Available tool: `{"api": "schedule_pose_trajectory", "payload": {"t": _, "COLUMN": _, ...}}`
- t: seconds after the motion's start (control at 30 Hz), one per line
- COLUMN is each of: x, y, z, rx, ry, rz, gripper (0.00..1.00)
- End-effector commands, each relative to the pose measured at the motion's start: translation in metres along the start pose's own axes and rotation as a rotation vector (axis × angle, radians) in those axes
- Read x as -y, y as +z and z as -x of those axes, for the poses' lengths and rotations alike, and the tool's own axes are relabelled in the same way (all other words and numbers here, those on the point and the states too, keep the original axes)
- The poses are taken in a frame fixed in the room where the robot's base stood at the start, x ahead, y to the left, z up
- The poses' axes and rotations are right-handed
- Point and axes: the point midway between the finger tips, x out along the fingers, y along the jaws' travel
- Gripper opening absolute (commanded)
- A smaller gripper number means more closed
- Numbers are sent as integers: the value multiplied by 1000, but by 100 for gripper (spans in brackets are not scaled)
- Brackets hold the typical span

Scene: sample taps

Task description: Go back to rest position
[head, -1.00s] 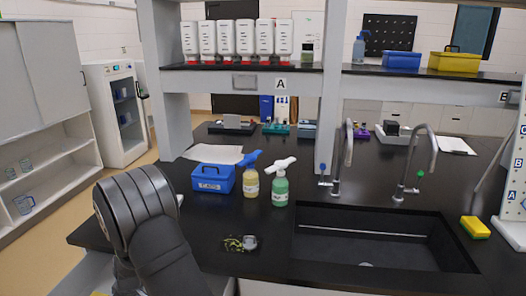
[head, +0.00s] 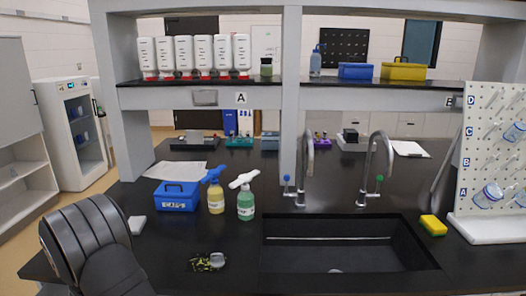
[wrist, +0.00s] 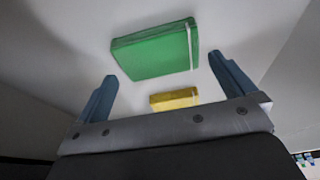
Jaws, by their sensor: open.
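My gripper (wrist: 162,67) shows in the wrist view as two blue-grey fingers spread wide apart, with nothing held between them. Beyond the fingers are a green block-like object (wrist: 155,52) and a smaller yellow one (wrist: 174,99) against a pale surface; both look apart from the fingers. In the head view only a dark grey part of my arm shows at the lower left, and the gripper itself is out of that picture. Two curved taps (head: 307,165) and (head: 374,165) stand behind the black sink (head: 335,257).
A blue box (head: 177,204), a yellow bottle (head: 216,201) and a green bottle (head: 246,206) stand left of the sink. A yellow sponge (head: 433,225) and a white pegboard (head: 490,150) are at the right. A shelf (head: 270,92) spans above the bench.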

Motion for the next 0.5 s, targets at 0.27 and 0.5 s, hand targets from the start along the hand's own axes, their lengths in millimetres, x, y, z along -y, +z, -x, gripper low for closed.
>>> {"api": "schedule_pose_trajectory", "payload": {"t": 0.27, "x": -1, "y": 6, "z": -11, "rx": -2, "ry": 2, "rz": 1, "gripper": 100}}
{"api": "schedule_pose_trajectory", "payload": {"t": 0.5, "x": 0, "y": 6, "z": 29, "rx": -2, "ry": 1, "rz": 1, "gripper": 100}}
